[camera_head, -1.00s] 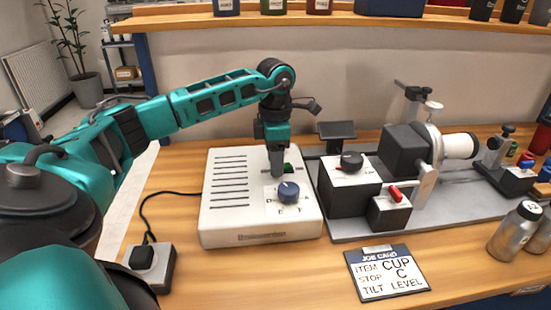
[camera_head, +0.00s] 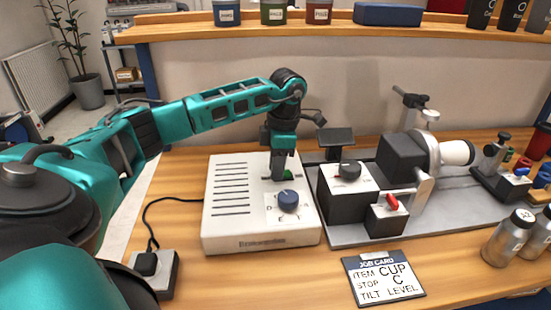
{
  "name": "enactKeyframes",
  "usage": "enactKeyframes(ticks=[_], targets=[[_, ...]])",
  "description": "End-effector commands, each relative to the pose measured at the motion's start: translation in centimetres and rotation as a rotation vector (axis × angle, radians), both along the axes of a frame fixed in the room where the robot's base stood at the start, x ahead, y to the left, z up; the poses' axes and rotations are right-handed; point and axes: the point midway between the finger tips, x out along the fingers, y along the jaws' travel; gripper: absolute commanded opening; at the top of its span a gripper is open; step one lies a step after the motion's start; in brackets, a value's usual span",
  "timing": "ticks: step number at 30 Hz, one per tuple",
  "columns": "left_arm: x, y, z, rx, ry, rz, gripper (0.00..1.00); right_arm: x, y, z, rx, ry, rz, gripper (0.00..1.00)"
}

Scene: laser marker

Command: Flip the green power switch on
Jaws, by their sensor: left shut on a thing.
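The white control box (camera_head: 228,222) stands on the wooden bench, with slots on its left side and a blue dial (camera_head: 288,201) on its right. The green power switch (camera_head: 287,175) sits behind the dial on the box top and is partly hidden by my left gripper (camera_head: 279,176). My left gripper points down at the switch, its fingertips at the box's top surface. Its fingers are closed together; whether they touch the switch, and the switch's position, I cannot make out. My right gripper is not in view.
Right of the box, the marking machine (camera_head: 403,158) with black blocks, a red switch (camera_head: 392,202) and a white cup (camera_head: 457,153) stands on a grey plate. A job card (camera_head: 384,278) lies in front. A socket block (camera_head: 166,276) with a black cable is at left. Metal bottles (camera_head: 508,238) stand right.

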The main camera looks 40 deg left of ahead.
Motion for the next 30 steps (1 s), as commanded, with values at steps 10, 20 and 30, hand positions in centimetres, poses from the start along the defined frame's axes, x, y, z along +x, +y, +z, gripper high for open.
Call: enactKeyframes(ticks=[10,20,30], targets=[[0.5,-0.5,0.5,0.131,0.166,-0.001,0.00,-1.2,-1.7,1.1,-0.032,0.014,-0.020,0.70],[0.5,-0.5,0.3,0.139,0.173,-0.001,0.00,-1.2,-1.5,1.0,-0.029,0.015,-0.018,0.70],[0.5,-0.5,0.3,0.138,0.173,0.000,0.49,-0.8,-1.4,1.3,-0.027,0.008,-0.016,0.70]])
